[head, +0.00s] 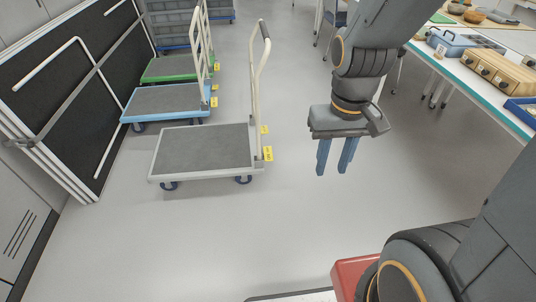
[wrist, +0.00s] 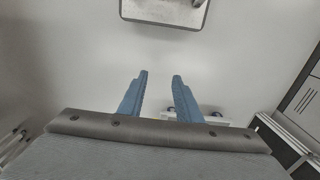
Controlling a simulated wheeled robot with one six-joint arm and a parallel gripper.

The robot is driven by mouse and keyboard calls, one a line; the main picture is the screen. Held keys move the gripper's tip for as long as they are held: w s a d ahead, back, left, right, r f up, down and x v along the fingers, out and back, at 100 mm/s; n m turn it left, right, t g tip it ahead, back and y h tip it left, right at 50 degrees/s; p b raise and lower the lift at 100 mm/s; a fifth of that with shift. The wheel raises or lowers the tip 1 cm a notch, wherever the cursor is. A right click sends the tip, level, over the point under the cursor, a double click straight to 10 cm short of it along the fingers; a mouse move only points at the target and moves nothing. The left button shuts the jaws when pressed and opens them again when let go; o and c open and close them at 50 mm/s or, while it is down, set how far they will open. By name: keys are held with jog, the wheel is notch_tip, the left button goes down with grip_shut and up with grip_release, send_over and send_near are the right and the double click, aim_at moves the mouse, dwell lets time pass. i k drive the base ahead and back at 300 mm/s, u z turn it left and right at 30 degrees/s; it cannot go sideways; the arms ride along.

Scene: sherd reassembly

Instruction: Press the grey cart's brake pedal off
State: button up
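The grey cart (head: 205,150) stands on the floor left of centre, with a grey deck, a pale rim and an upright handle (head: 262,70) at its right end. Yellow tags with dark marks (head: 267,154) sit low at that end; I cannot make out the pedal itself or its position. My gripper (head: 332,172) hangs right of the cart, pointing down, fingers apart and empty, clear of the cart. In the wrist view my gripper (wrist: 159,74) shows two blue fingers over bare floor; part of the grey cart's rim (wrist: 196,116) with blue casters shows behind it, mostly hidden.
A blue cart (head: 165,101) and a green cart (head: 170,69) stand behind the grey one. A dark folded panel (head: 75,100) and grey cabinet (head: 22,240) line the left. A worktable (head: 480,92) stands at right. Floor (head: 210,240) in front is clear.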

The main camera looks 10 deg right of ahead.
aim_at(267, 154)
jog(key=z, duration=0.8)
jog(key=i, duration=1.5)
jog(key=u, duration=0.85)
